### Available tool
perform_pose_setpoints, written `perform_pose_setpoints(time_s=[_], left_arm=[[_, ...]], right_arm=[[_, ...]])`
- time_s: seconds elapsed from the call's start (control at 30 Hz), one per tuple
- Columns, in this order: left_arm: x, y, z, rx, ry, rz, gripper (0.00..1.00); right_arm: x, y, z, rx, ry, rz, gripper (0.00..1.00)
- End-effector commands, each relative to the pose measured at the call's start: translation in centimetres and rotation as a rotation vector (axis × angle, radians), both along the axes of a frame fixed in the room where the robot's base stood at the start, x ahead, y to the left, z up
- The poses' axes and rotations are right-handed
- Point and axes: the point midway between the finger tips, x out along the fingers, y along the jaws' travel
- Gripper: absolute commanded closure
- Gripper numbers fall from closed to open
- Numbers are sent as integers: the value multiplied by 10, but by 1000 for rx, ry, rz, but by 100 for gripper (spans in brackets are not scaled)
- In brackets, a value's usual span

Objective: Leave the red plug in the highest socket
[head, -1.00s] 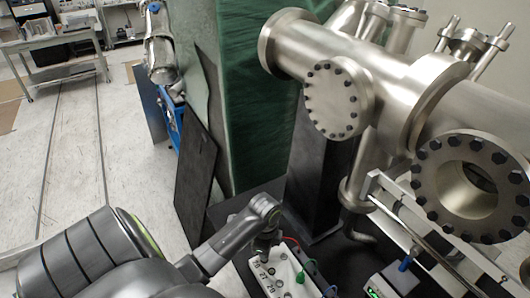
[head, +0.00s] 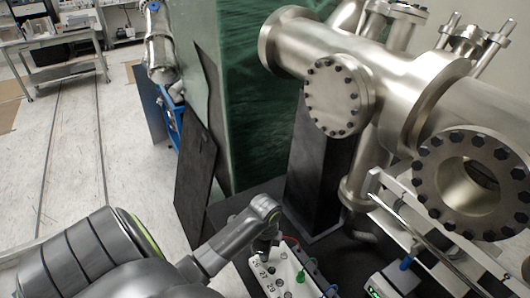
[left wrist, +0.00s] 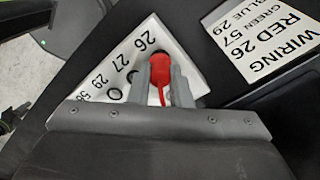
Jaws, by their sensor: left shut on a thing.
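The red plug (left wrist: 170,72) is between the fingers of my left gripper (left wrist: 161,68) in the left wrist view, with its red lead running back between them. It is over the end of the white socket panel (left wrist: 119,75), beside the label 26, the end label of the row. The tip is hidden, so I cannot tell whether it is in the socket. In the head view my left gripper (head: 266,247) is over the far end of the white panel box (head: 284,286). The plug is hidden there. My right gripper is out of view.
A green plug (head: 300,278) stands on the panel box. A wiring card (left wrist: 268,38) reads RED 26, GREEN 57, BLUE 29. A steel vacuum chamber (head: 400,95) and a metal rail frame (head: 430,235) crowd the right; a dark panel (head: 197,182) stands on the left.

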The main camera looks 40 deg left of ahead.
Motion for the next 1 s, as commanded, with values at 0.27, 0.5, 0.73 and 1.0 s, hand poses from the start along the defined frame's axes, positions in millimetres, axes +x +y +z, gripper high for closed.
perform_pose_setpoints(time_s=[0.27, 0.5, 0.73, 1.0], left_arm=[[0, 0, -5, 0, 1, 0, 100], [0, 0, -8, 0, 1, 0, 100], [0, 0, -11, 0, -1, -1, 80], [0, 0, -10, 0, 0, 0, 57]], right_arm=[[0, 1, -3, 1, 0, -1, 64], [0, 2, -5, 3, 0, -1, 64], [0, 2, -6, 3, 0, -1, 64], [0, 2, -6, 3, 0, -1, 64]])
